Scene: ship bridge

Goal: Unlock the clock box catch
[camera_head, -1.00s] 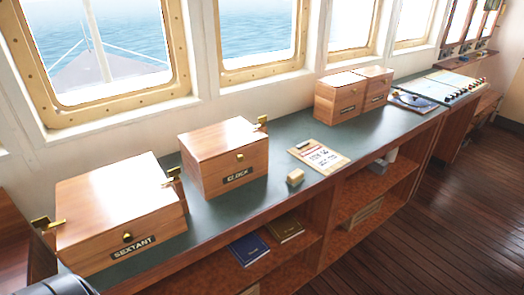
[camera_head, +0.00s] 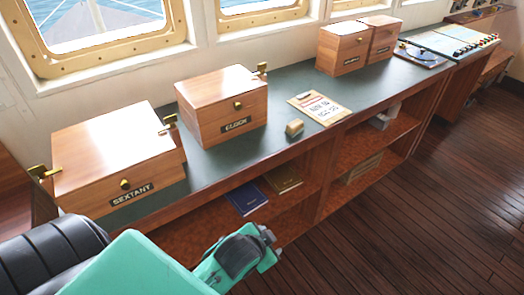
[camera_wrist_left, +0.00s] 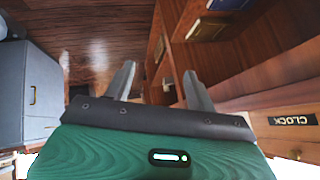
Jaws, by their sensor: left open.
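The wooden clock box (camera_head: 215,92) stands closed on the green counter, with a CLOCK label and a round brass knob (camera_head: 238,105) on its front. In the left wrist view the box's front with the label (camera_wrist_left: 292,119) is at the right edge. My left gripper (camera_head: 268,246) is in front of the counter, below and apart from the box. In the left wrist view its two fingers (camera_wrist_left: 160,88) are spread with nothing between them. My right gripper is not in view.
The sextant box (camera_head: 105,150) is left of the clock box. Books (camera_head: 245,198) lie on the shelf below. Open floor (camera_head: 420,210) is at right.

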